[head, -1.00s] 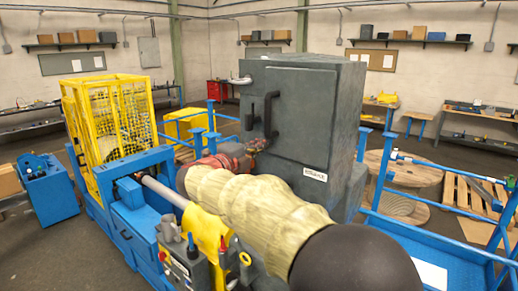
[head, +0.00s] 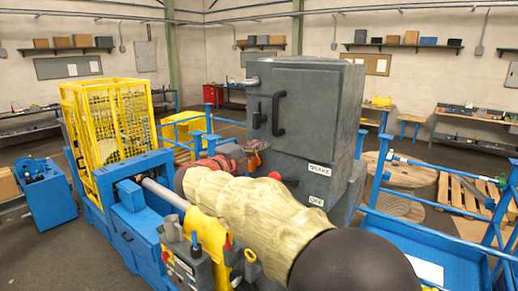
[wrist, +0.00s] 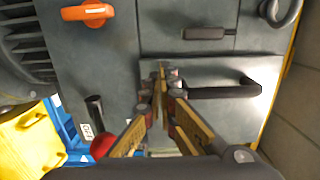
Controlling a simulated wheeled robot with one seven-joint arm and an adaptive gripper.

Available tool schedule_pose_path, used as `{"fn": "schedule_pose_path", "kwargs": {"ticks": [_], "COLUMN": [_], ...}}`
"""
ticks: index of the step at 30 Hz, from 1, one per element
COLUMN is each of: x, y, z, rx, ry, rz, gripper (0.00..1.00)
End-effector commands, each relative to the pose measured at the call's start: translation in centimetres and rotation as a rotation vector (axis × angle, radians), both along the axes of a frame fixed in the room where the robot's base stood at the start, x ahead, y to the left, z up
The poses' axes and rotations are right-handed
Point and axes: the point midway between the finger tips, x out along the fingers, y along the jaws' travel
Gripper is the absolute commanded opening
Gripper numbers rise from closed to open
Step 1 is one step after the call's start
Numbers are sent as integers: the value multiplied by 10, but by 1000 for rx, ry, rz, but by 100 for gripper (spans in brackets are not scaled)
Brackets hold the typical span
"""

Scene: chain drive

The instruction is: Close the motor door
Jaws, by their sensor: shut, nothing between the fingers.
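A tall grey cabinet (head: 318,85) has a front door (head: 305,130) with a black bar handle (head: 278,113). The door looks flush with the cabinet front; I cannot tell whether it is fully shut or whether it is the motor door. My gripper (head: 260,145) is in front of the cabinet's lower left part, partly hidden by my arm. In the wrist view my gripper (wrist: 160,72) has its fingertips together and empty. They appear beside the end of a black bar handle (wrist: 225,91) on a pale grey panel (wrist: 210,120); contact cannot be told.
An orange knob (wrist: 88,13), a small dark latch (wrist: 205,33) and a dark lever (wrist: 95,112) stick out from the grey panels. A red ball knob (wrist: 103,146) is close to my fingers. A yellow mesh cage (head: 110,125) and blue rails (head: 435,170) flank the cabinet.

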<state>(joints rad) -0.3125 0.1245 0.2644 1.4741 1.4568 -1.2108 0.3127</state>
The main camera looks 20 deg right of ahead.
Motion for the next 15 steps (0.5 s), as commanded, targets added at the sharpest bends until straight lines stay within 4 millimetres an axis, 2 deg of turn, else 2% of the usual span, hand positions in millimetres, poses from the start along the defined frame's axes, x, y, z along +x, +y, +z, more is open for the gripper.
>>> {"fn": "schedule_pose_path", "kwargs": {"ticks": [15], "x": [-46], "y": [65], "z": [-1], "rx": [0], "ry": [-1], "rz": [4], "gripper": [0]}}
